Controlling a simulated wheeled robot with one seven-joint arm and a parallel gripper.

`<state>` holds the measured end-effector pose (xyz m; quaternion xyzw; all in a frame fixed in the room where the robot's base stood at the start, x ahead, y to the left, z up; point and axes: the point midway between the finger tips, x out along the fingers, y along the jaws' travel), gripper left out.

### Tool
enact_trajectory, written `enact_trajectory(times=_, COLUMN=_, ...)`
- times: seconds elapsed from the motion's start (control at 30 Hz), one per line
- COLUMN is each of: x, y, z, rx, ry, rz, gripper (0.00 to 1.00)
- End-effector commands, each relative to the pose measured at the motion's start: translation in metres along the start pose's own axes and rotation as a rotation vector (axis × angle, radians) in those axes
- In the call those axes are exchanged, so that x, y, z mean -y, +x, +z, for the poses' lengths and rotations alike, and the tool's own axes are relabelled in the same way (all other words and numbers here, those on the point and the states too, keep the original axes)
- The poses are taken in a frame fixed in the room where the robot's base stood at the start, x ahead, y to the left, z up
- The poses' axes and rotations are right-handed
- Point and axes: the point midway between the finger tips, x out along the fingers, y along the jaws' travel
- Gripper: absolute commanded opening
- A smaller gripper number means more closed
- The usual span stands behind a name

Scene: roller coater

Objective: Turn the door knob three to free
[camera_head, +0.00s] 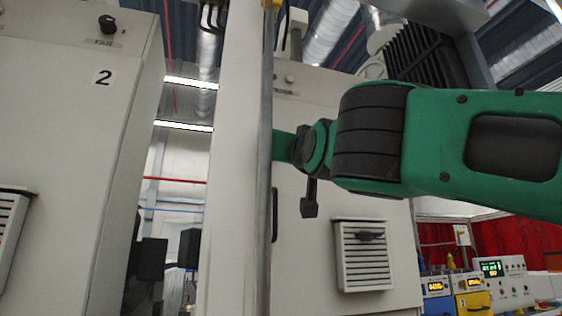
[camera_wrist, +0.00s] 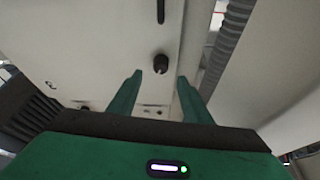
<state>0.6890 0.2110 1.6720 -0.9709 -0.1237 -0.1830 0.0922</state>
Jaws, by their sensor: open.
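A round black knob (camera_wrist: 160,63) sits on a pale cabinet door in the wrist view, just beyond my fingertips and roughly centred between them. My gripper (camera_wrist: 160,77) is open, with its two green fingers apart and nothing between them. In the head view my gripper (camera_head: 283,147) shows as a green piece in front of the right cabinet (camera_head: 340,185), just right of a grey vertical pipe. The knob cannot be made out there; my arm and gripper cover part of that door. No number three is readable.
A dark vertical handle (camera_head: 274,215) and a louvred vent (camera_head: 362,255) are on the right cabinet. The grey pipe (camera_head: 266,120) runs close beside my gripper. The left cabinet (camera_head: 60,140) bears a "2" and a black FAN knob (camera_head: 107,24). Control boxes (camera_head: 472,290) stand lower right.

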Motion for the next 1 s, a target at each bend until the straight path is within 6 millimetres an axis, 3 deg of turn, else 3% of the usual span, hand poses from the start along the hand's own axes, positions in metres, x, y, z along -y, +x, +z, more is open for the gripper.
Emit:
enact_trajectory(times=0.2, x=0.0, y=-0.009, z=0.0, rx=0.0, ry=0.0, rz=0.001, gripper=0.45)
enact_trajectory(times=0.57, x=-0.005, y=-0.006, z=0.008, rx=0.005, ry=-0.023, rz=-0.002, gripper=0.45)
enact_trajectory(times=0.8, x=-0.009, y=0.014, z=0.022, rx=-0.133, ry=-0.209, rz=-0.119, gripper=0.45)
enact_trajectory(times=1.0, x=-0.023, y=0.013, z=0.036, rx=-0.293, ry=-0.333, rz=-0.213, gripper=0.45)
